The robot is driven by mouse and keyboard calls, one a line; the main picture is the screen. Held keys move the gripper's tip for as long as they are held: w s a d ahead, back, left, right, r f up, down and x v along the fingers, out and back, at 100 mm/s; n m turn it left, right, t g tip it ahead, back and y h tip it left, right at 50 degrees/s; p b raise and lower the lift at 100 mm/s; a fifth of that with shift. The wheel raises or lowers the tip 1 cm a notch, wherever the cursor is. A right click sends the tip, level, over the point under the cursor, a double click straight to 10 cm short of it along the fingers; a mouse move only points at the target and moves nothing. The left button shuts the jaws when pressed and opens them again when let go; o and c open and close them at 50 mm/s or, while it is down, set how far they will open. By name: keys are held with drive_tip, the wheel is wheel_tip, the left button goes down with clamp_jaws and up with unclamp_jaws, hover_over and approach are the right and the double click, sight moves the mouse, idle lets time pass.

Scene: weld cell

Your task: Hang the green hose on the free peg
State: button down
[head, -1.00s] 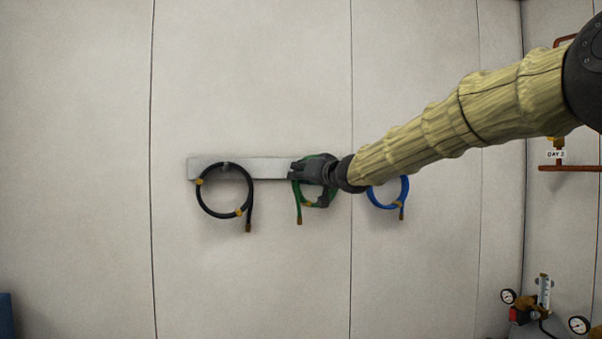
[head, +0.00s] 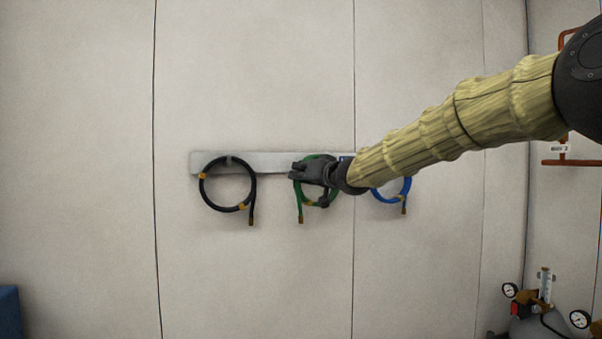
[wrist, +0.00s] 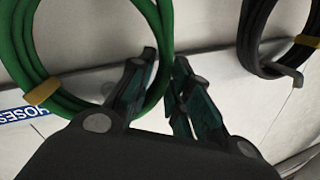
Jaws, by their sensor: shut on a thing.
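The green hose (head: 300,205) is a coil with yellow ties, in front of the wall rail (head: 270,163), between a black hose and a blue hose. My gripper (head: 295,171) is at the coil's upper part, shut on it, and covers part of it. In the wrist view, the green coil (wrist: 66,98) is at the left and passes behind one finger of my gripper (wrist: 168,70). The free peg cannot be made out in the head view; my gripper and arm cover that part of the rail. I cannot tell whether the coil is around a peg.
The black hose (head: 205,195) hangs on a peg at the rail's left; its peg (wrist: 291,77) shows in the wrist view. The blue hose (head: 406,190) is at the right, partly behind my arm. Gauges (head: 580,319) stand at lower right. The wall below the rail is clear.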

drive_tip(key=shift+f, duration=0.15)
drive_tip(key=c, duration=1.3)
unclamp_jaws()
drive_tip(key=shift+w, duration=0.2)
